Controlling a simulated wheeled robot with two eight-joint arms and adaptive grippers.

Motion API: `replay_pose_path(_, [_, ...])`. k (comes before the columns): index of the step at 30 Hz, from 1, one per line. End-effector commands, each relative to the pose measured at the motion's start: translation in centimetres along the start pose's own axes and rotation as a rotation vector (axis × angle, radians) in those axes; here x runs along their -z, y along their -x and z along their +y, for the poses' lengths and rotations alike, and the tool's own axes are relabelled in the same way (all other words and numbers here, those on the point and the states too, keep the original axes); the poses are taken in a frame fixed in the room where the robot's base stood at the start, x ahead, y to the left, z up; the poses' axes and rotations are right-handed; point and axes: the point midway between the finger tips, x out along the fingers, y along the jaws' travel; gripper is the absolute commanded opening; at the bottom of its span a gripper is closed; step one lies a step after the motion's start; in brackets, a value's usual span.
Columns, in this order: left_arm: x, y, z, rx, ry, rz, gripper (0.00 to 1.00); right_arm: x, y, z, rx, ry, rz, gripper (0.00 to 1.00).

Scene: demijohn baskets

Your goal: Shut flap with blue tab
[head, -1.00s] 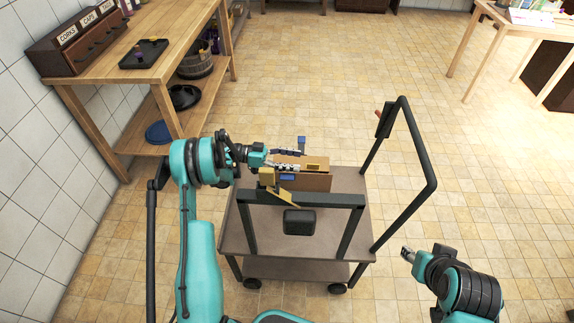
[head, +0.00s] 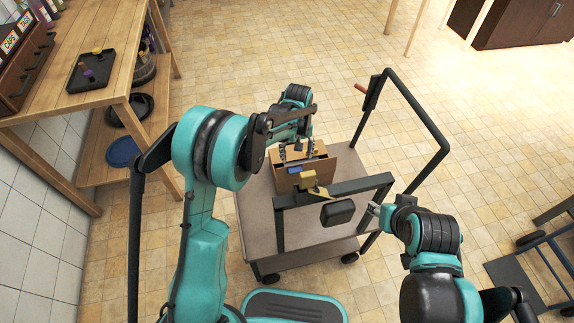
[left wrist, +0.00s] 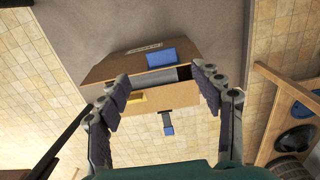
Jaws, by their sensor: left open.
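A brown cardboard box (head: 343,168) stands on the cart, partly hidden by my left arm in the head view. In the left wrist view, a blue piece (left wrist: 160,55) lies on its near panel (left wrist: 115,68), and a dark gap shows behind it. A second blue piece (left wrist: 168,130) sticks out past that panel. My left gripper (head: 297,153) is open above the box, pointing down; its fingers (left wrist: 160,90) straddle the panels with nothing between them. My right gripper (head: 374,208) is beside the cart handle; its jaws are unclear.
The box is on a grey cart (head: 262,220) with a dark push frame (head: 345,188) in front and a tall handle (head: 425,120) at right. A wooden workbench (head: 110,65) stands at left with a black tray (head: 92,70). The floor beyond the cart is clear.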

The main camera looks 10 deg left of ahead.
Motion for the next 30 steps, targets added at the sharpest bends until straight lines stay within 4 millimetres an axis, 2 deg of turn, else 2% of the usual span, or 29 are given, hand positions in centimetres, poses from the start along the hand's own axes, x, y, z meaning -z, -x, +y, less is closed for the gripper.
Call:
replay_pose_path(4, [0.0, -0.4, 0.0, 0.012, 0.014, 0.011, 0.66, -0.2, -0.2, 0.0, 0.000, 0.000, 0.000, 0.40])
replay_pose_path(7, [0.0, -1.5, -0.1, 0.011, 0.014, 0.010, 0.66, -0.5, -0.6, 0.0, 0.000, 0.000, 0.000, 0.40])
replay_pose_path(18, [0.1, -7.2, -0.1, 0.010, 0.013, 0.008, 0.66, -1.9, -2.7, 0.0, 0.000, 0.000, 0.000, 0.40])
replay_pose_path(27, [0.1, -7.7, -0.1, 0.010, 0.013, 0.008, 0.66, -2.0, -2.8, 0.0, 0.000, 0.000, 0.000, 0.40])
replay_pose_path(28, [0.1, -7.7, -0.1, 0.010, 0.013, 0.008, 0.63, -2.0, -2.7, 0.0, 0.000, 0.000, 0.000, 0.40])
replay_pose_path(30, [0.1, -7.7, -0.1, 0.010, 0.013, 0.008, 0.44, -1.9, -2.7, 0.0, 0.000, 0.000, 0.000, 0.40])
